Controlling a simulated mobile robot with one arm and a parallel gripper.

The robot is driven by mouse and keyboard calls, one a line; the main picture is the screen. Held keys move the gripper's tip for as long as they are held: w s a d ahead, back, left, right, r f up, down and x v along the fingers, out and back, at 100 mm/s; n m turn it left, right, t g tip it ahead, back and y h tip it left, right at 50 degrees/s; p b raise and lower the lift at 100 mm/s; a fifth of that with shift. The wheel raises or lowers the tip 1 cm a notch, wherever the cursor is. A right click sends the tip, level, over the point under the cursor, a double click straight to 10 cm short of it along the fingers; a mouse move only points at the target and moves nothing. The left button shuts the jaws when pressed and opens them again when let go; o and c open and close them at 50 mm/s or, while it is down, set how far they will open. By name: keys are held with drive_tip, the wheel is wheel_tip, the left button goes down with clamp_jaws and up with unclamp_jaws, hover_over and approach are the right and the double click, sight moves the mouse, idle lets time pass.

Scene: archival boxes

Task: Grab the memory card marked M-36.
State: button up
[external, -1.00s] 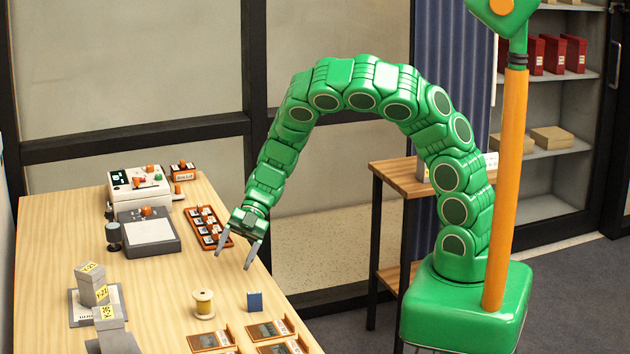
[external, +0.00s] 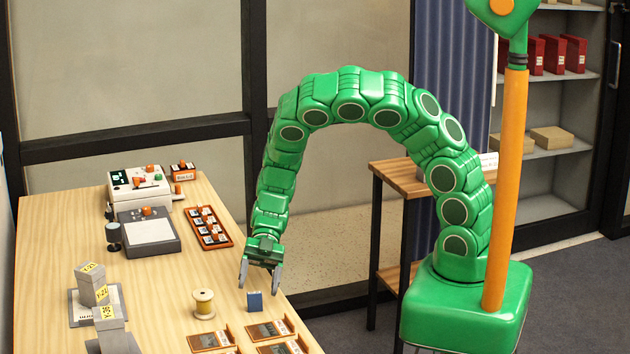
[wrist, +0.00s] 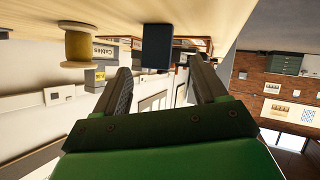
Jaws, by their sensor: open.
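A small dark blue card (external: 254,300) stands upright on the table near its right edge. No marking on it can be read, so I cannot tell whether it is M-36. My gripper (external: 260,287) points down, with its open fingers just above and behind the card. In the wrist view the card (wrist: 157,46) appears ahead of my gripper (wrist: 159,70), lined up with the gap between the fingertips. Nothing is held. An orange tray (external: 226,241) farther back holds several small dark-and-white pieces, with markings too small to read.
A yellow thread spool (external: 203,304) stands left of the card. Orange-edged trays (external: 272,330) lie close in front. Grey blocks with yellow labels (external: 92,285) are at the left. A grey-topped device (external: 150,230) and a white device (external: 138,190) stand farther back.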

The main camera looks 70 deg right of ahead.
sight(256, 293)
drive_tip(key=shift+x, duration=2.1)
drive_tip(key=shift+w, duration=0.1)
drive_tip(key=c, duration=1.1)
